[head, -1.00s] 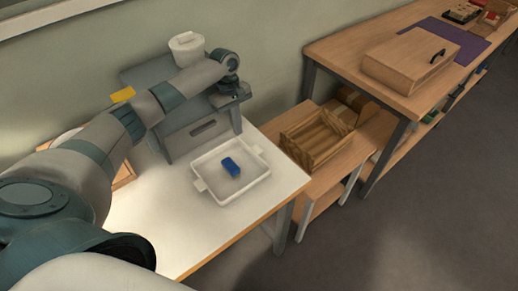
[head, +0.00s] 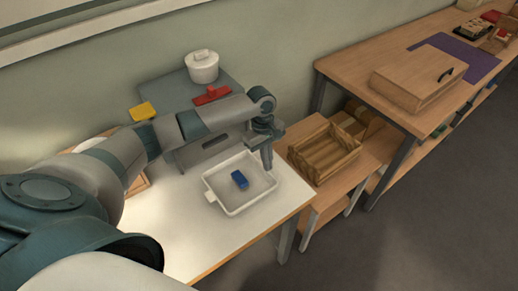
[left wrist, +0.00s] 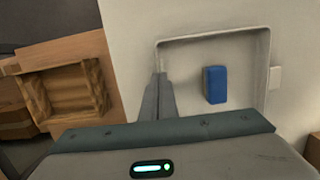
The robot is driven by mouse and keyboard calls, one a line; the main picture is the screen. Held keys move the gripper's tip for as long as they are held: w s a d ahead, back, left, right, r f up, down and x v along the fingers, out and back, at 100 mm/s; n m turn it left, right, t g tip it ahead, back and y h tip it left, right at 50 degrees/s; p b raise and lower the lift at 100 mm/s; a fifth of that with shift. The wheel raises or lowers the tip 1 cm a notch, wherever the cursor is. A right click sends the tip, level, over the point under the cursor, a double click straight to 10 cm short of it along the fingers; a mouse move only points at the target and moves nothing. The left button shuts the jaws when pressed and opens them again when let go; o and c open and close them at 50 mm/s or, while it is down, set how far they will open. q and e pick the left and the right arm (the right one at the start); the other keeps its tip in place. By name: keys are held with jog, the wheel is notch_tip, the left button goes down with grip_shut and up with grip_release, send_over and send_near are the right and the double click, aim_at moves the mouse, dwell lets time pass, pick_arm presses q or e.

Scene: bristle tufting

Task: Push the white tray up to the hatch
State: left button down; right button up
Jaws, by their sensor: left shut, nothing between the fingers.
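The white tray (head: 252,197) lies flat on the white table, with a blue block (head: 239,180) inside it. Both also show in the left wrist view, the tray's rim (left wrist: 215,36) and the blue block (left wrist: 215,85). My left gripper (head: 267,166) is shut and empty, pointing down at the tray's far right side. In the left wrist view its fingers (left wrist: 160,98) are close to the tray's rim; I cannot tell whether they touch. A grey housing (head: 172,88) stands behind the tray; its slotted front is partly hidden by my arm. My right gripper is out of view.
A white lidded pot (head: 202,67), a red piece (head: 211,95) and a yellow piece (head: 143,111) are at the grey housing. A wooden crate (head: 323,150) stands on a low bench to the right. A wooden box (head: 418,80) is on the farther bench.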

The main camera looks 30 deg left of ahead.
aim_at(259, 168)
pick_arm(q)
jog(key=shift+f+p, duration=0.2)
jog(key=shift+p, duration=0.1)
jog(key=shift+s+f, duration=0.1)
jog(key=shift+f, duration=0.4)
jog(key=shift+s+f+p, duration=0.1)
jog(key=shift+f+p, duration=0.05)
jog(key=shift+p, duration=0.15)
jog(key=shift+f, duration=0.1)
jog(key=shift+w+a+f+b, duration=0.15)
jog(key=shift+w+a, duration=0.15)
jog(key=shift+a, duration=0.65)
jog(key=shift+w+a+r+b, duration=0.15)
jog(key=shift+w+a, duration=0.15)
jog(key=shift+a, duration=0.6)
jog(key=shift+r+p, duration=0.5)
jog(key=shift+p, duration=0.55)
jog(key=shift+w+a+r, duration=0.1)
jog(key=shift+w+a, duration=0.05)
jog(key=shift+w, duration=0.1)
